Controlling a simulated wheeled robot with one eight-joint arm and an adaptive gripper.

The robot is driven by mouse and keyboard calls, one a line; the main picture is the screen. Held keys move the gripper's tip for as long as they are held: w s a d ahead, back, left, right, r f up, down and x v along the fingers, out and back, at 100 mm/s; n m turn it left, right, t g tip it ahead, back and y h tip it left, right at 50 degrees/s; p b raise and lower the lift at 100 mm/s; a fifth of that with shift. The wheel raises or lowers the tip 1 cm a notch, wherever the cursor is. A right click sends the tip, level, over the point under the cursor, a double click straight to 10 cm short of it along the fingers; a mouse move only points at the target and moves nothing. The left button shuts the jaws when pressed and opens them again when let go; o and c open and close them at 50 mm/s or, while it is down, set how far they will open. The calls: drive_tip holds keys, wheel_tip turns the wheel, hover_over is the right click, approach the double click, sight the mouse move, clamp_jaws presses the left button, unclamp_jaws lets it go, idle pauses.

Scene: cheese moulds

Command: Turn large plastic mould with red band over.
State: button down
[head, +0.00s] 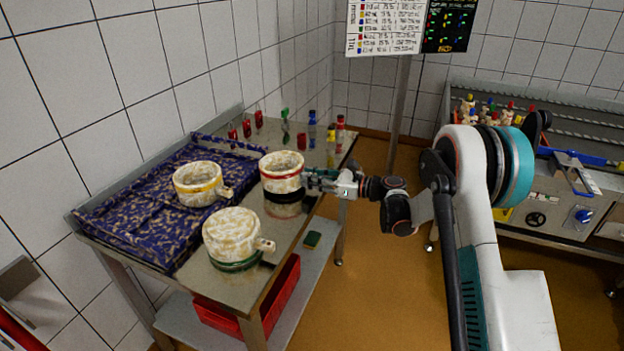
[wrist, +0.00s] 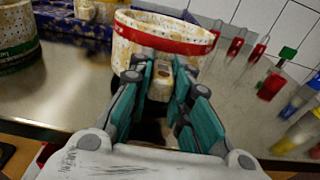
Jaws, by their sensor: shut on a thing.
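The large mould with the red band (head: 283,178) is a speckled cream cylinder at the right edge of the metal table. It stands upright with its open rim and red band at the top; a dark band shows low on it. My gripper (head: 312,180) is at its right side, roughly level. In the wrist view the mould (wrist: 150,48) is straight ahead, and the teal fingers of my gripper (wrist: 162,85) are shut on its small side handle (wrist: 160,78). The fingers hide part of the handle and lower wall. I cannot tell whether its base touches the table.
A green-band mould (head: 232,238), band down, stands close in front. Several small coloured objects, including a green one (head: 285,114), line the back. The table (head: 258,276) has bare metal at front.

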idle(0.3)
drive_tip(key=c, duration=1.4)
unclamp_jaws()
drive_tip(key=shift+d, duration=0.15)
drive_tip(key=shift+f+v, duration=0.1)
drive_tip(key=shift+v, duration=1.6)
drive_tip(key=shift+f+v, duration=0.15)
drive_tip(key=shift+v, duration=1.55)
drive_tip(key=shift+r, duration=0.1)
drive_tip(key=shift+r+p, duration=1.45)
drive_tip(key=shift+r, duration=1.45)
